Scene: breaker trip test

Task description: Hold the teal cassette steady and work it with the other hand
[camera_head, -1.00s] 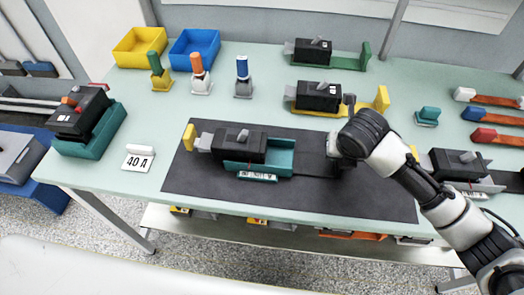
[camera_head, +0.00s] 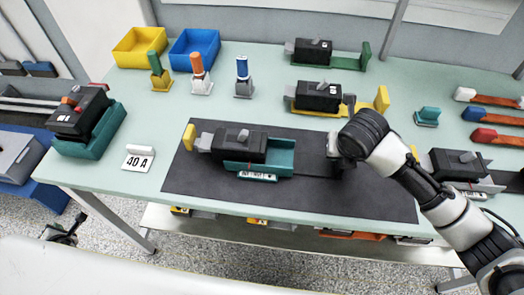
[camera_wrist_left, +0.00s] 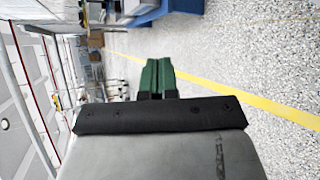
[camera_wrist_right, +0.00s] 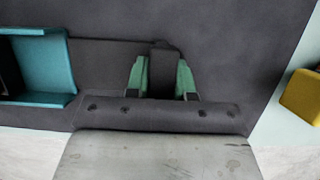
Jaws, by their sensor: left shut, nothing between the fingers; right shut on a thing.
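A teal cassette (camera_head: 283,158) lies on the dark mat (camera_head: 345,200), with a black breaker (camera_head: 235,145) with a grey lever at its left part. The cassette's open end shows at the left of the right wrist view (camera_wrist_right: 65,65). In the head view the wrist partly hides this grip. My left gripper (camera_head: 66,235) is low at the left, off the table over the floor. Its green fingertips are together and empty in the left wrist view (camera_wrist_left: 158,75).
A second teal holder (camera_head: 105,135) with a black breaker stands at the table's left edge, near a 40 A card (camera_head: 139,160). Yellow (camera_head: 140,45) and blue (camera_head: 195,48) bins stand at the back. More breakers stand behind the mat and at right. The mat's front is clear.

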